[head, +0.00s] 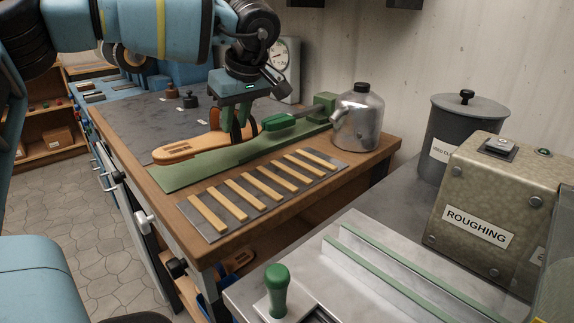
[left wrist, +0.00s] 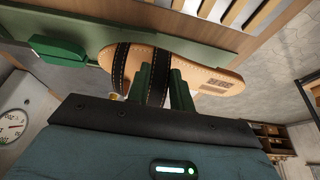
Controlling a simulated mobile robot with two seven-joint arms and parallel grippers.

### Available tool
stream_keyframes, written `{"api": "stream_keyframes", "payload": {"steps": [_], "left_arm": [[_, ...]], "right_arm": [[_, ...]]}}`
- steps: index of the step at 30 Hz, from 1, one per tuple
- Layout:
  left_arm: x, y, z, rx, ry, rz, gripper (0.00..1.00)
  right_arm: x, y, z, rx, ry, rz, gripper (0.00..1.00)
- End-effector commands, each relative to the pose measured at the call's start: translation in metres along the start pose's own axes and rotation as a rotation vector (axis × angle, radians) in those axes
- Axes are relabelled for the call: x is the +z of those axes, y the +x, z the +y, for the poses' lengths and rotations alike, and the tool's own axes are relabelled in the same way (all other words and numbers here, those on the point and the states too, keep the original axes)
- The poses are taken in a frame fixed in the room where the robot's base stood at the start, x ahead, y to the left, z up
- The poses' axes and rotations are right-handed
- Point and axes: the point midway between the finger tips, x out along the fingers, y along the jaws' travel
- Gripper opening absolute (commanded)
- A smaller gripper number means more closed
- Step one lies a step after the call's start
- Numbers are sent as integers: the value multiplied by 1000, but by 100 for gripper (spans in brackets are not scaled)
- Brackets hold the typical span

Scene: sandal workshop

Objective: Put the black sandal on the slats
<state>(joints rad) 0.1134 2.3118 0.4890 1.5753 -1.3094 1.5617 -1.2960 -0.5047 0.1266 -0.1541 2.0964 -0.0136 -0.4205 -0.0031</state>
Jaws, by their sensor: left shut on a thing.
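The black sandal has a tan sole (head: 182,149) and black straps with pale stitching. My left gripper (head: 236,132) points down over it and is shut on a black strap. In the left wrist view the green fingers (left wrist: 160,86) pinch that strap, with the sole (left wrist: 205,75) behind it. I cannot tell whether the sole touches the green strip below. The slats (head: 243,193) are several pale wooden bars on a grey plate, to the right of and nearer than the sandal. A few slats also show in the left wrist view (left wrist: 233,12).
The green strip (head: 190,176) lies on the wood-edged bench between sandal and slats. A dial (head: 283,62) is at the back. The slats are bare.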

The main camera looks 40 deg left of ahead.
Motion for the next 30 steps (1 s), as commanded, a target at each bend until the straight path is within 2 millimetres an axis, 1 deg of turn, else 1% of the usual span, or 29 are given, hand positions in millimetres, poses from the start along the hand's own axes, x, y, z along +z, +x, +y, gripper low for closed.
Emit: {"api": "stream_keyframes", "payload": {"steps": [1, 6, 12, 16, 21, 27, 30], "left_arm": [[11, -3, 5, -1, 6, 3, 0], [45, -13, 22, 0, 6, 3, 0], [85, -24, 41, -1, 5, 2, 0], [108, -31, 51, 0, 5, 2, 0], [123, -37, 59, 0, 2, 1, 0], [126, -37, 60, 0, 0, 0, 0], [128, -32, 60, -1, 1, 0, 0]], "right_arm": [[1, 1, 0, 0, 0, -2, 36], [3, 2, 0, 0, -1, -4, 36], [3, 3, 0, 0, -2, -5, 36], [3, 3, 0, 0, -2, -4, 36], [3, 3, 0, 0, -2, -3, 36], [2, 3, 1, 0, -3, -2, 36], [2, 4, 1, 0, -3, -1, 36]]}}
